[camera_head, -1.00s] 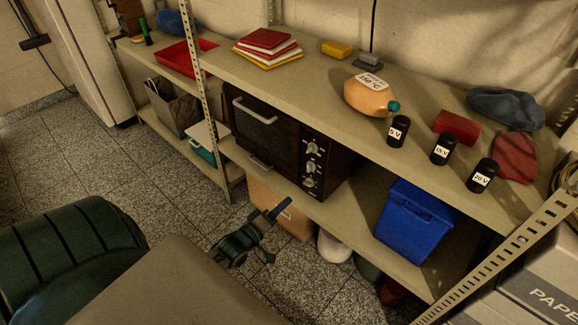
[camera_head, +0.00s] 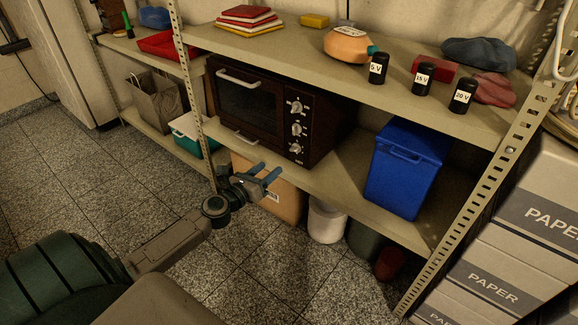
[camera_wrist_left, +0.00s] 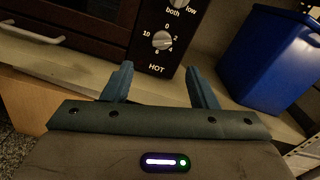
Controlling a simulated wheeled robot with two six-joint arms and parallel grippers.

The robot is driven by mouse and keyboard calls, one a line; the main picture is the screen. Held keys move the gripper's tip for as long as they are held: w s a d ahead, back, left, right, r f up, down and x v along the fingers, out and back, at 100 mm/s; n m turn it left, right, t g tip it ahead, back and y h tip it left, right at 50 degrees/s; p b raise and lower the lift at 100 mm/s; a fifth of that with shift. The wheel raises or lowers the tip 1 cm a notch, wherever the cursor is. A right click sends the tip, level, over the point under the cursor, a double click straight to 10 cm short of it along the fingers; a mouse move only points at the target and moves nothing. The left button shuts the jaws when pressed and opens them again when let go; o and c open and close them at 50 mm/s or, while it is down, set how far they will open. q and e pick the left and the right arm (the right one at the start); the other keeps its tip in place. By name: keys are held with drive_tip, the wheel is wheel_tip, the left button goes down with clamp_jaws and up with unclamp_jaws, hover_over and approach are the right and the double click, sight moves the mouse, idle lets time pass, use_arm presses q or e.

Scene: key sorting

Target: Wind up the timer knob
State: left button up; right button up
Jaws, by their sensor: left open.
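The dark toaster oven (camera_head: 245,109) stands on the lower shelf, with several silver knobs down its right panel. The lowest knob (camera_head: 296,149) has a numbered scale and the word HOT under it in the left wrist view (camera_wrist_left: 162,40). The middle knob (camera_head: 297,129) and the top knob (camera_head: 296,107) are above it. My left gripper (camera_head: 269,175) is open and empty, in front of and below the oven, apart from it. In the left wrist view its two blue fingers (camera_wrist_left: 160,84) point up toward the panel, on either side below the lowest knob. My right gripper is not in view.
A blue bin (camera_head: 405,170) stands right of the oven on the lower shelf (camera_head: 340,186). A cardboard box (camera_head: 281,194) and a white container (camera_head: 326,221) are below. Metal posts (camera_head: 190,90) flank the shelving.

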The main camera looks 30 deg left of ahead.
sight(293, 150)
use_arm(q)
drive_tip(key=shift+n, duration=0.3)
drive_tip(key=w+p, duration=0.1)
drive_tip(key=w, duration=0.2)
drive_tip(key=w+p, duration=0.1)
drive_tip(key=w, duration=0.3)
drive_tip(key=w+d+p, duration=0.1)
drive_tip(key=w, duration=0.2)
drive_tip(key=shift+w, duration=0.4)
drive_tip(key=c, duration=1)
drive_tip(key=shift+o, duration=0.2)
